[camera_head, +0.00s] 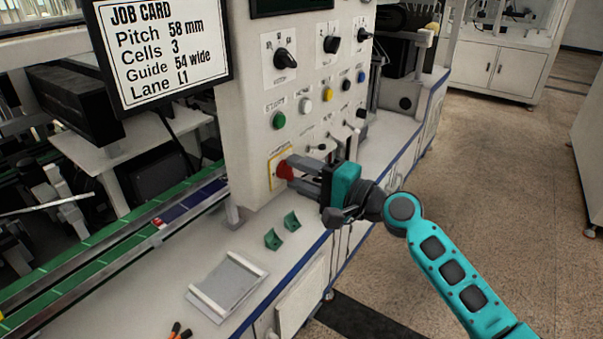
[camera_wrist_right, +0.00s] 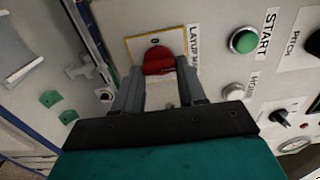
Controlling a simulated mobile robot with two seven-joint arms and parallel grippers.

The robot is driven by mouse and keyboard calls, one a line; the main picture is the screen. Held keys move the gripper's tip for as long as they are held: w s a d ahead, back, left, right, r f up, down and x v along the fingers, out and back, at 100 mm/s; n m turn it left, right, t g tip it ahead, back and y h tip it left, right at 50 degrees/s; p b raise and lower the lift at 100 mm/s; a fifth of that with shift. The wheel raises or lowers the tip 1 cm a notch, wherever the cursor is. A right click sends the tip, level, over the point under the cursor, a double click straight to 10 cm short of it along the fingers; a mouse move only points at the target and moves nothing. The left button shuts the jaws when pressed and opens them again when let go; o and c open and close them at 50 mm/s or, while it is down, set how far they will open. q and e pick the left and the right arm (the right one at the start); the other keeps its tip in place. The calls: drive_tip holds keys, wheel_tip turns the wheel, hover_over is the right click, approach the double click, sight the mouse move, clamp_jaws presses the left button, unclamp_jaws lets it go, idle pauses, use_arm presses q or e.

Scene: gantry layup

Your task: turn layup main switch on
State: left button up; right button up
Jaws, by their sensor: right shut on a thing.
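The layup main switch is a red rotary knob (camera_head: 284,170) on a yellow-edged plate, low on the left of the white control panel (camera_head: 246,100). In the right wrist view the red knob (camera_wrist_right: 160,62) sits between my right gripper's fingertips, under a "0" mark on its plate (camera_wrist_right: 150,41). My right gripper (camera_head: 296,172) reaches in from the right and is shut on the knob. Its fingers (camera_wrist_right: 160,85) cover the knob's sides and part of the plate's lower half. My left gripper is in neither view.
The green START button (camera_head: 279,120) is just above the switch. Other knobs (camera_head: 285,59) and buttons fill the panel. A tray (camera_head: 228,284) and two green brackets (camera_head: 273,239) lie on the bench below. The job card (camera_head: 160,48) hangs at the upper left.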

drive_tip(key=o, duration=1.1)
drive_tip(key=shift+c, duration=0.2)
drive_tip(key=b+v, duration=0.2)
drive_tip(key=v, duration=1.1)
drive_tip(key=s+d+f+n+h, duration=0.1)
drive_tip(key=s+f+n+h, duration=0.15)
drive_tip(key=f, duration=0.55)
drive_tip(key=s+d+f+n+t+h, duration=0.15)
drive_tip(key=s+f+h, duration=0.25)
drive_tip(key=f, duration=0.4)
drive_tip(key=s+d+f+n+h, duration=0.1)
drive_tip(key=s+f+h, duration=0.2)
drive_tip(key=f, duration=0.4)
drive_tip(key=s+d+f+n+g+h, duration=0.1)
drive_tip(key=s+d+f+n+h, duration=0.1)
drive_tip(key=s+f+n, duration=0.3)
drive_tip(key=s+f+h, duration=0.1)
drive_tip(key=s, duration=0.3)
drive_tip(key=shift+d+f, duration=0.35)
drive_tip(key=shift+d, duration=0.05)
